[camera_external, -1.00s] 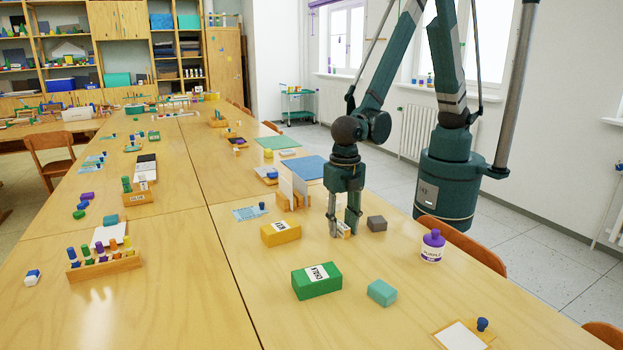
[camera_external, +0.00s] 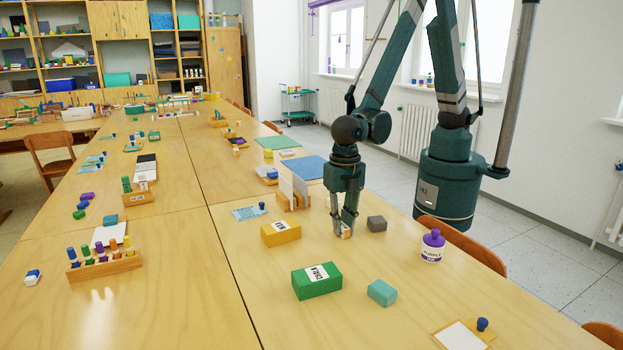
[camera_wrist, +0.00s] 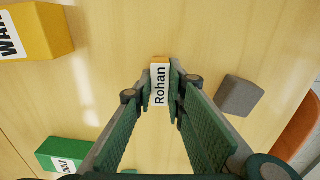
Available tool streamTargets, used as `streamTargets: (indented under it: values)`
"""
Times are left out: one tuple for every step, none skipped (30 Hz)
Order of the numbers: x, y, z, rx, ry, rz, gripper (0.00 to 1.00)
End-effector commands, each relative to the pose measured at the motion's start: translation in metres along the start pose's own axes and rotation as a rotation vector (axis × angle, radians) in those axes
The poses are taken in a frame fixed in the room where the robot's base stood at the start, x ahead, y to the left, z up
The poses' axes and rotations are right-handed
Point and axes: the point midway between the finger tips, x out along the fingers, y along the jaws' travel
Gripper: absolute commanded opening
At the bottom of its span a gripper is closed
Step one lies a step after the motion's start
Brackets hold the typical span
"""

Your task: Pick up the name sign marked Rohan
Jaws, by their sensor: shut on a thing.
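The name sign marked Rohan (camera_wrist: 160,84) is a small wooden piece with a white label and dark lettering. It stands out clearly in the wrist view, between the two fingertips. In the external view the sign (camera_external: 346,234) is mostly hidden by the fingers, low at the table top. My gripper (camera_external: 343,232) is shut on the sign, with one finger on each side of it. In the wrist view my gripper (camera_wrist: 161,88) reaches down to the table. I cannot tell whether the sign is clear of the table.
A grey block (camera_external: 377,223) lies close to the right of my gripper. A yellow box (camera_external: 281,234) stands to the left, a green CHALK box (camera_external: 317,281) and a teal block (camera_external: 382,292) nearer the camera. A purple bottle (camera_external: 433,246) stands at the right.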

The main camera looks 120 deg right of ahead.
Motion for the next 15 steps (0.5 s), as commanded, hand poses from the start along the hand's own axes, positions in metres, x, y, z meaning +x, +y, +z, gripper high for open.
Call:
streamTargets:
  values:
    - [-0.001,0.000,0.000,0.000,0.000,0.000,0.06]
    - [-0.002,0.000,0.000,0.000,0.000,0.000,0.06]
    - [-0.004,0.000,0.000,0.000,0.000,0.000,0.06]
    - [-0.005,0.000,0.000,0.000,0.000,0.000,0.06]
    - [-0.007,0.000,0.000,0.000,0.000,0.000,0.06]
    - [-0.010,0.000,0.000,0.000,0.000,0.000,0.06]
    - [-0.013,0.000,0.000,0.000,0.000,0.000,0.06]
    - [-0.016,0.000,0.000,0.000,0.000,0.000,0.06]
    - [-0.021,0.000,0.000,0.000,0.000,0.000,0.06]
    - [-0.024,0.000,0.000,0.000,0.000,0.000,0.06]
    - [-0.028,0.000,0.000,0.000,0.000,0.000,0.06]
    - [-0.033,0.000,0.000,0.000,0.000,0.000,0.06]
    - [-0.038,0.000,0.000,0.000,0.000,0.000,0.06]
    - [-0.042,0.000,0.000,0.000,0.000,0.000,0.06]
    - [-0.048,0.000,0.000,0.000,0.000,0.000,0.06]
